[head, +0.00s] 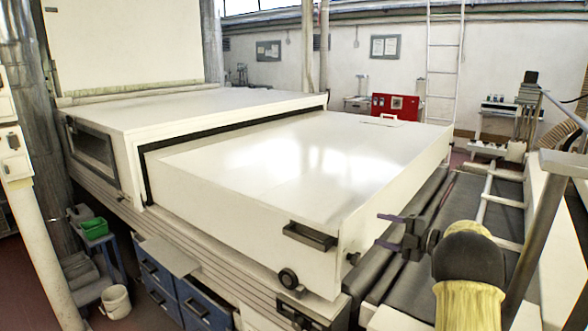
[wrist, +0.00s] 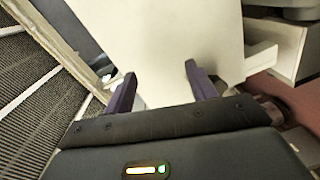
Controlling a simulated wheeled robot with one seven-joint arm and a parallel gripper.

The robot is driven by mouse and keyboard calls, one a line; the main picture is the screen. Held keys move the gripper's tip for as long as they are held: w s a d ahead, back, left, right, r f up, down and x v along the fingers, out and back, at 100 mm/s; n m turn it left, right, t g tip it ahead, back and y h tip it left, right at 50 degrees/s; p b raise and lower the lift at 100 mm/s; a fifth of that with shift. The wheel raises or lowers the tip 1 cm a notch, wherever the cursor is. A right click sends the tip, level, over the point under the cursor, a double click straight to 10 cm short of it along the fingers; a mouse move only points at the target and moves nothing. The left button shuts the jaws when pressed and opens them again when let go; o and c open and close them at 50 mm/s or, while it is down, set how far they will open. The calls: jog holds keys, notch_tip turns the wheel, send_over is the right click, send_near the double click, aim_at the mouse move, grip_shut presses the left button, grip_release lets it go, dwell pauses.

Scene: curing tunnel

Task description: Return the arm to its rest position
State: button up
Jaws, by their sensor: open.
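My gripper (head: 380,231) is in the head view at the lower right, beside the front end of the white machine box. Its two dark purple fingers are spread apart and point left. In the wrist view my gripper (wrist: 160,75) is open, with nothing between the fingers. A pale flat surface lies beyond the fingertips there. My arm comes up from the lower right of the head view, with a dark joint and a yellow sleeve.
The white box (head: 300,165) has a black handle (head: 310,235) on its front end. A dark conveyor belt (head: 425,270) runs below my gripper. A white ladder (head: 443,60) and a red box (head: 396,107) stand at the back. A white bucket (head: 115,301) stands at lower left.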

notch_tip(320, 180, up, 5)
jog(key=w+m+t+h+p, duration=0.1)
jog(key=m+t+h+p, duration=0.1)
jog(key=m+t+h, duration=0.7)
jog(key=s+a+f+m+g+h+p, duration=0.1)
jog(key=s+a+f+m+g, duration=0.2)
jog(key=s, duration=0.9)
jog(key=s+a+f+m+g+h+p, duration=0.2)
jog(key=s+m+g, duration=0.6)
jog(key=s, duration=0.4)
jog(key=s+a+f+m+g+h+p, duration=0.1)
jog(key=s+a+f+m+g, duration=0.3)
jog(key=s, duration=0.8)
notch_tip(320, 180, down, 2)
jog(key=shift+a+f+m+g+h+p, duration=0.1)
jog(key=shift+a+m+g+h+p, duration=0.2)
jog(key=shift+m+g+p, duration=0.45)
jog(key=shift+m, duration=0.25)
